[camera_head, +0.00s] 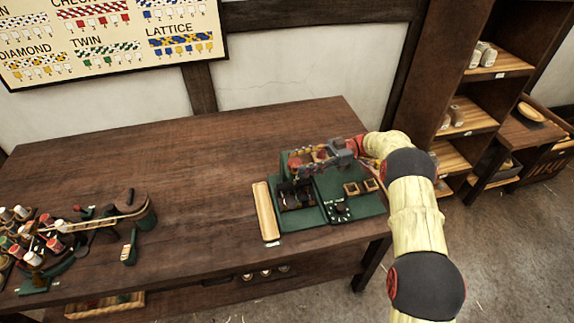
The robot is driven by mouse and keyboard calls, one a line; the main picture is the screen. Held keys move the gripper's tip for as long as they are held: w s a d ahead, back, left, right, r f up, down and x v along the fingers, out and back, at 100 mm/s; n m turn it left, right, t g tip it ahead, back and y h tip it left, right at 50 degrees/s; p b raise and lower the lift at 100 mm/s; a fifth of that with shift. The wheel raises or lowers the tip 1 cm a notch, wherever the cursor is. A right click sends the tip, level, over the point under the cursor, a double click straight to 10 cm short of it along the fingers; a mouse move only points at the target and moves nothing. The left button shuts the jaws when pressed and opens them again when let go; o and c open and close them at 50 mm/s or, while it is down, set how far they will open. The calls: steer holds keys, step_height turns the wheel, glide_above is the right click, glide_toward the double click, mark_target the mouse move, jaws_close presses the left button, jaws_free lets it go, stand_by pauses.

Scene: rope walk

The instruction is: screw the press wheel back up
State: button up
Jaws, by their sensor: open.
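A small press (296,196) with dark parts stands on a green base (318,213) on the right half of the wooden bench. My arm reaches in from the right, and my gripper (305,165) is over the back of the press, pointing left. The jaws are open. Reddish parts show around the fingers, but the press wheel cannot be told apart clearly from them. Whether the fingers touch the wheel cannot be seen.
A pale wooden tray (266,211) lies left of the green base. Small square wooden frames (360,187) and dark knobs (339,211) sit on the base. Spools (32,258) crowd the bench's left end. The bench's middle (190,180) is clear. Shelves (470,115) stand behind right.

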steer(key=v, duration=0.5)
steer(key=shift+w+d, duration=0.1)
steer(key=shift+d, duration=0.15)
